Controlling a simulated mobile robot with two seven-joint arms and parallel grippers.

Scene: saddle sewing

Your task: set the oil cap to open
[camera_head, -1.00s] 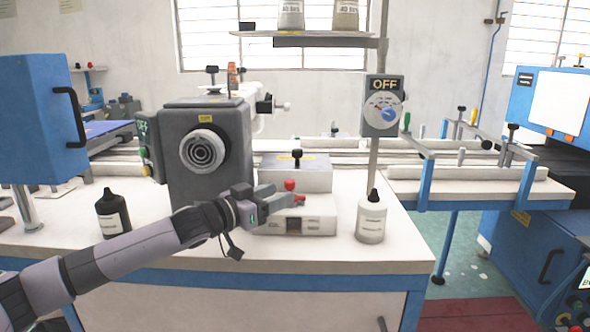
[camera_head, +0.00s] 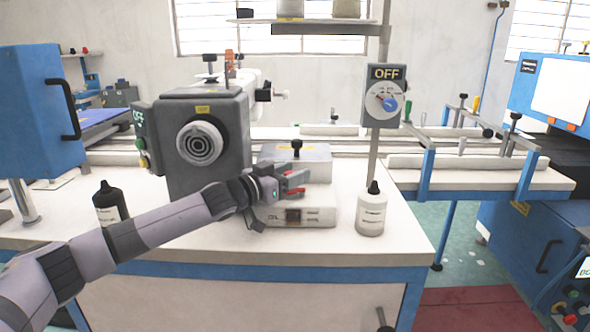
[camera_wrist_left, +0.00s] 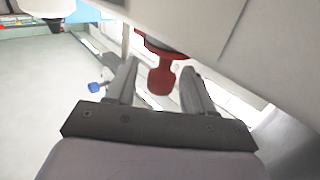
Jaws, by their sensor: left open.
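A red cap with a round flange and a narrower grip (camera_wrist_left: 160,80), which looks like the oil cap, sticks out from a pale machine housing in the left wrist view. My left gripper (camera_wrist_left: 160,70) is open, with one finger on each side of the red cap. I cannot tell whether either finger touches it. In the head view my left gripper (camera_head: 298,182) is at the front of the small white machine box (camera_head: 325,200), with red parts (camera_head: 295,191) showing at its fingers. The cap is mostly hidden there. My right gripper is out of view.
A white bottle (camera_head: 371,214) stands right of the box, and a black bottle (camera_head: 108,205) stands at the left of the bench (camera_head: 350,252). A grey machine head (camera_head: 232,150) is behind my arm. A dial panel reading OFF (camera_head: 384,97) is on a post.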

